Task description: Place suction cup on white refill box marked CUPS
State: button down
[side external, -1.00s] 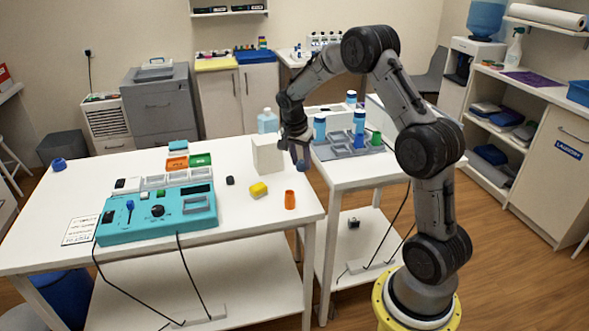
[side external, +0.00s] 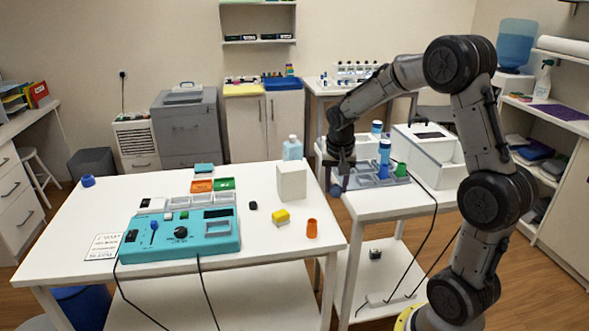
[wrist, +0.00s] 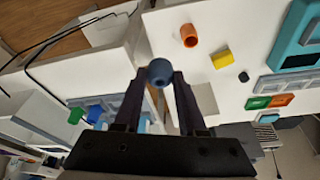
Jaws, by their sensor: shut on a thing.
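My gripper (wrist: 158,78) holds a round blue-grey piece, apparently the suction cup (wrist: 159,71), between its fingertips. In the side external view my gripper (side external: 338,177) points down near the gap between the two tables, right of a plain white box (side external: 291,183). The cup (side external: 336,190) shows small and dark at its tips. The white box stands upright at the right rear of the main table; no CUPS lettering is readable on it. It is partly hidden behind a finger in the wrist view (wrist: 206,99).
The main table (side external: 140,193) holds a teal device (side external: 184,234), a yellow block (side external: 281,216), an orange cup (side external: 312,228) and a small black cube (side external: 253,205). A clear bottle (side external: 292,148) stands behind the box. The side table has a grey tray (side external: 372,178) with blue cylinders.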

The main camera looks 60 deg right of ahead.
jog(key=w+d+r+n+t+y, duration=0.1)
jog(key=w+d+r+n, duration=0.15)
jog(key=r, duration=0.25)
jog(key=w+d+r+n, duration=0.2)
jog(key=w+r+n, duration=0.1)
jog(key=w+r, duration=0.15)
send_over(301, 169)
notch_tip(301, 169, down, 10)
jog(key=shift+s+a+f, duration=0.1)
jog(key=shift+s+f, duration=0.1)
jog(key=shift+f, duration=0.55)
jog(key=shift+s+a+f, duration=0.1)
jog(key=shift+s+f, duration=0.1)
jog(key=shift+f, duration=0.5)
jog(key=shift+f, duration=0.1)
jog(key=shift+c, duration=2.4)
grip_release()
